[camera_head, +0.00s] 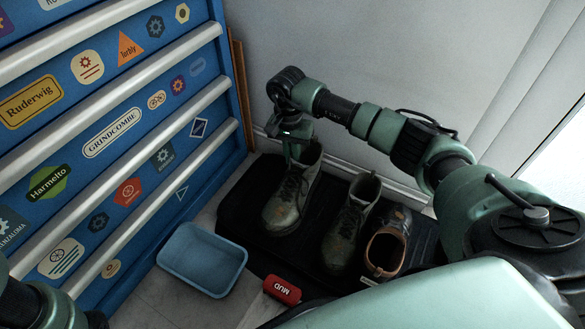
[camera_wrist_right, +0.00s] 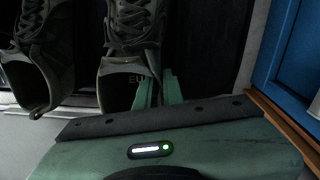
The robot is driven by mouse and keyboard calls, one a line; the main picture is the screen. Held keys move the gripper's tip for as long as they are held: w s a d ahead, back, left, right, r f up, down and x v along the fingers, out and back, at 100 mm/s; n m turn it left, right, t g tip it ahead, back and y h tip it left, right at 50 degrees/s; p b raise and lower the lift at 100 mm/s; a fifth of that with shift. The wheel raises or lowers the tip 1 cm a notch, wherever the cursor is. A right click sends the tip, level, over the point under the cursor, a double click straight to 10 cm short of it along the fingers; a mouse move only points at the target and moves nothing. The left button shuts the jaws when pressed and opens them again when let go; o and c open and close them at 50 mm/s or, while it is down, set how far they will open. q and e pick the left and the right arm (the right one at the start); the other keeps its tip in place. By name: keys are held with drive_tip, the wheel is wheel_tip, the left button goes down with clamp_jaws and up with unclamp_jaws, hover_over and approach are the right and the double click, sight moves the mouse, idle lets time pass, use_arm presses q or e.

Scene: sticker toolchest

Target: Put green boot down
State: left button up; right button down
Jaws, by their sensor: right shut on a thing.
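The green boot (camera_head: 284,208) is upright at the left of the black boot tray (camera_head: 238,208), toe toward the camera. I cannot tell whether its sole rests on the tray or hangs just above it. My right gripper (camera_head: 299,150) is shut on the boot's upper rim at the back. In the right wrist view my fingers (camera_wrist_right: 158,90) pinch the collar of this boot (camera_wrist_right: 130,45). A similar olive boot (camera_head: 346,232) stands to its right on the tray, and it also shows in the right wrist view (camera_wrist_right: 40,62). My left gripper is out of view.
A dark shoe with a brown opening (camera_head: 386,250) stands right of the boots. A red "MUD" item (camera_head: 282,290) and a blue bin (camera_head: 203,262) are on the floor in front. A blue tool chest (camera_head: 100,130) with stickers fills the left. A wall is close behind.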

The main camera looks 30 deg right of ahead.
wheel_tip(320, 180, down, 4)
drive_tip(key=shift+r+b, duration=0.1)
drive_tip(key=shift+b, duration=0.95)
drive_tip(key=shift+r, duration=0.1)
drive_tip(key=c, duration=1.5)
unclamp_jaws()
drive_tip(key=shift+c, duration=0.2)
